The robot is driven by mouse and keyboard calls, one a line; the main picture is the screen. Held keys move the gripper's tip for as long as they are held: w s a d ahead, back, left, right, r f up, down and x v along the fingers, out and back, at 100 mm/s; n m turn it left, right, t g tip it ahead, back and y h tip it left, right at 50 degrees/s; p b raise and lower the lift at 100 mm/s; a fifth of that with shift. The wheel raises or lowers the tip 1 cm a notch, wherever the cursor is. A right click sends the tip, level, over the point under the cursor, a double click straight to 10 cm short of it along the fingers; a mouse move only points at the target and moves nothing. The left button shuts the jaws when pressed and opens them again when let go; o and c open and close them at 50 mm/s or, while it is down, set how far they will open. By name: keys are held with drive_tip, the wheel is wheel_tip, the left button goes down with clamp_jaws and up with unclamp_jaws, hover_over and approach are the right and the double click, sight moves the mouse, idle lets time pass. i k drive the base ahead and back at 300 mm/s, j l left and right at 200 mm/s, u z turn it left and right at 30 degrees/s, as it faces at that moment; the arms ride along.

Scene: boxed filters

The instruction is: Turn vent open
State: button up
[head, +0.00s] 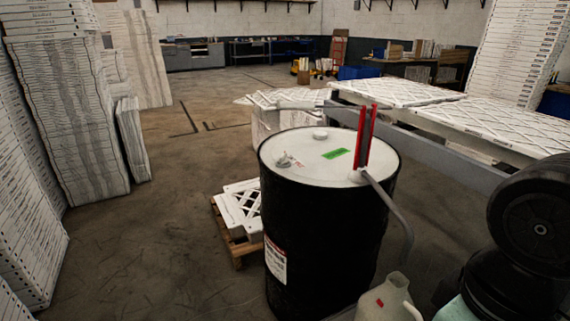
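A black drum (322,235) with a white top (312,172) stands in the middle of the head view. A small pale fitting (287,160) sits on the left of the top, and a round white cap (320,134) sits near the back rim. Either could be the vent; I cannot tell which, nor whether it is open. A red pump (365,138) stands upright at the right of the top, with a grey spout pipe (400,205) bending down on the right. My gripper is not in view; a black part of my arm shows at the lower right.
A translucent jug (386,300) stands at the bottom, below the spout pipe. A pallet with white filters (241,207) lies behind the drum's left side. Filter stacks (70,125) line the left; a filter-covered table (480,122) is at the right. Open floor (140,235) lies left of the drum.

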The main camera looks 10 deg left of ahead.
sight(283, 160)
drive_tip(key=j+u, duration=0.1)
drive_tip(key=j, duration=1.3)
drive_tip(key=i+j+u, duration=0.3)
drive_tip(key=i+j, duration=0.85)
drive_tip(key=i+l, duration=0.15)
drive_tip(key=i, duration=0.4)
drive_tip(key=u, duration=0.05)
